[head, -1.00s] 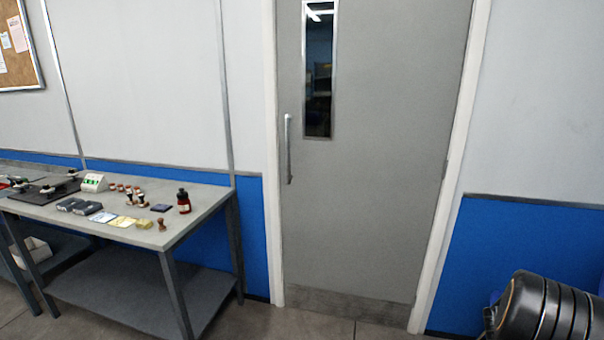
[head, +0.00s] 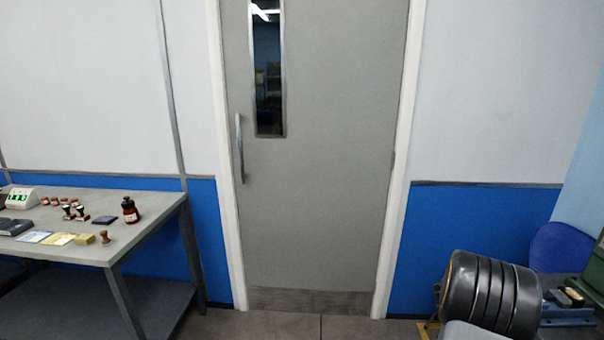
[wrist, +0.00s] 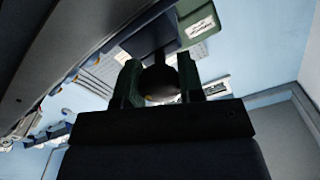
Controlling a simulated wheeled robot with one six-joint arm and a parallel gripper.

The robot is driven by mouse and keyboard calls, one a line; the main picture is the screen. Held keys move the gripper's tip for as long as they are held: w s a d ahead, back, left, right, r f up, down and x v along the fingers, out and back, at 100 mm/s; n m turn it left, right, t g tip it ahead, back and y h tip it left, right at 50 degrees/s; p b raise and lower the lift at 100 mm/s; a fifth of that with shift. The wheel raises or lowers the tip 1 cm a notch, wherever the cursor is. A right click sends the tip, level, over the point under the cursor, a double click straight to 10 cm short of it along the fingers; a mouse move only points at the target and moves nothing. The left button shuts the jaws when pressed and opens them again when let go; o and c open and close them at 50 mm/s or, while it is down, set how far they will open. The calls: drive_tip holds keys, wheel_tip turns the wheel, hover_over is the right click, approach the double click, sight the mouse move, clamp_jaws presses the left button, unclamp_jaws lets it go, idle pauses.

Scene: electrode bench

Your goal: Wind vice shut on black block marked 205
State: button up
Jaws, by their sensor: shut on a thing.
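In the wrist view my gripper (wrist: 160,83) has its two dark green fingers closed around a dark round knob (wrist: 158,86). A blue-grey body (wrist: 150,35) lies right beyond the knob; it may be part of the vice, but I cannot tell for sure. I cannot make out the black block marked 205 or the vice jaws in either view. My gripper does not show in the head view.
A green body with a white label (wrist: 200,28) is close beyond my fingers. A blue chair back (head: 562,248) is at right.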

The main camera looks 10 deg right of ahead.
drive_tip(key=shift+f+m+b, duration=0.1)
drive_tip(key=shift+m+b, duration=1.2)
drive_tip(key=shift+b, duration=0.45)
drive_tip(key=o, duration=1)
drive_tip(key=shift+v, duration=3.5)
